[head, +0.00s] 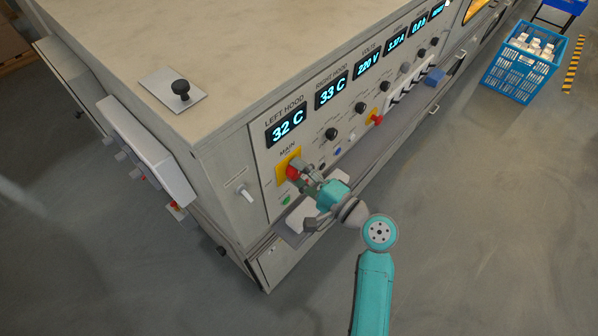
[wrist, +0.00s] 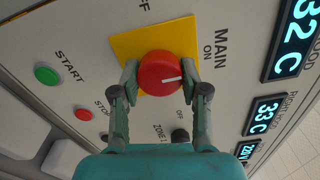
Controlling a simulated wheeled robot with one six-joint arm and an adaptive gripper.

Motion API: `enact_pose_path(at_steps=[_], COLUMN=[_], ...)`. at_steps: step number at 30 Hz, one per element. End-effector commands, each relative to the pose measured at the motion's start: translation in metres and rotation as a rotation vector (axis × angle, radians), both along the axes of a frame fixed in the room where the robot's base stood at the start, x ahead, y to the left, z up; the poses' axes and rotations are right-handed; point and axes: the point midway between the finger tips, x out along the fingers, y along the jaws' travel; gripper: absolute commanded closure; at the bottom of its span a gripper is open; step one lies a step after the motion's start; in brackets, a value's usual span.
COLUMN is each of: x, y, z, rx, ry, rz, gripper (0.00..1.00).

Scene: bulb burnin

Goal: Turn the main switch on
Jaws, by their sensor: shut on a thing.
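The main switch is a red round knob (wrist: 160,70) on a yellow plate, below the word MAIN. In the head view the red knob (head: 292,172) shows at the left end of the panel, partly covered by my gripper. My gripper (wrist: 165,78) is shut on the knob, one finger on each side of it. The knob's white mark points right in the wrist view, toward the side where ON and MAIN are printed. An OFF label, partly cut off, is at the top of that view.
A green START button (wrist: 46,75) and a red STOP button (wrist: 83,114) sit close by. A dark ZONE 1 knob (wrist: 180,136) is beside my fingers. Lit displays (head: 287,128) run along the panel. A blue crate (head: 524,62) stands on the floor at right.

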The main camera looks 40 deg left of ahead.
Motion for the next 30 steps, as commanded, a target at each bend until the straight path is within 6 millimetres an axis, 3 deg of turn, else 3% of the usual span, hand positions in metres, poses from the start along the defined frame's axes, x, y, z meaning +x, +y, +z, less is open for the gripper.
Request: enact_pose_path(at_steps=[18, 19, 21, 30], x=[0.0010, 0.0010, 0.0009, 0.0003], y=[-0.0005, -0.0005, -0.0005, -0.0006], z=[-0.0007, -0.0007, -0.0006, -0.0004], rx=[0.002, 0.002, 0.002, 0.003], ry=[0.039, 0.039, 0.038, 0.037], rz=[-0.003, -0.003, -0.003, -0.001], gripper=[0.90, 0.48, 0.31, 0.30])
